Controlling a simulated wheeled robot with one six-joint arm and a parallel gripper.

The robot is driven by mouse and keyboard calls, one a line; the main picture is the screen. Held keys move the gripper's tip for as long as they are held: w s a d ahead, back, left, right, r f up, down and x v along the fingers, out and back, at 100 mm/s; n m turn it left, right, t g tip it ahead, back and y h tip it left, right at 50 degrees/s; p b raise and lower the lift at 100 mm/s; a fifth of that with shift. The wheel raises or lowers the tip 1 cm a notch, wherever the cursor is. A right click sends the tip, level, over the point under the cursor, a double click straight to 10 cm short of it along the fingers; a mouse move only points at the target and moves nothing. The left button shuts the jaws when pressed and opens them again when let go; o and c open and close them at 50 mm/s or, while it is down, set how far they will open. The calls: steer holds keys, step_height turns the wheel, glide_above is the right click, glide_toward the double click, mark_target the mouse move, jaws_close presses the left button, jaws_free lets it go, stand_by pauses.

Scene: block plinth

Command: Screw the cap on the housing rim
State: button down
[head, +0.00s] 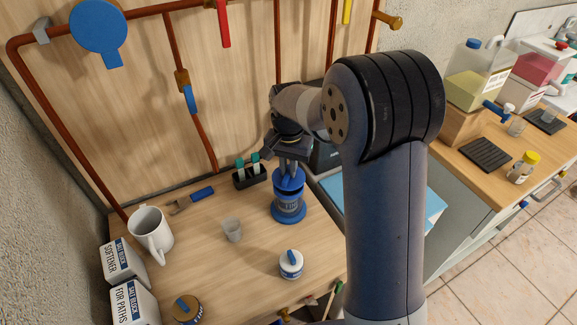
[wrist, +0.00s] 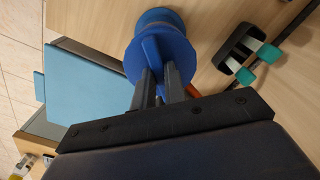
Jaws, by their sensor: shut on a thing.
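The blue cap (head: 288,182) has a raised grip fin and sits in my gripper (head: 289,168), directly above the housing (head: 289,205). The housing is a blue, cup-like body with a label, upright on a round blue foot on the wooden bench. The cap looks level and at the rim; I cannot tell whether it is seated or just above it. In the wrist view, my gripper's fingers (wrist: 159,80) are shut on the fin of the cap (wrist: 175,60). The cap hides the rim there, and part of the housing (wrist: 157,19) shows beyond it.
A small clear cup (head: 232,230) and a white jar with a blue-handled lid (head: 291,264) stand in front. A black holder with teal-topped items (head: 249,177) is close on the left. A wrench (head: 191,199), a white mug (head: 150,232) and boxes lie further left.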

steer(key=shift+f+b, duration=0.4)
steer(key=shift+f, duration=0.5)
stand_by(1.0)
steer(key=c, duration=0.9)
jaws_free()
steer(key=shift+r+p, duration=1.65)
steer(key=shift+r, duration=0.4)
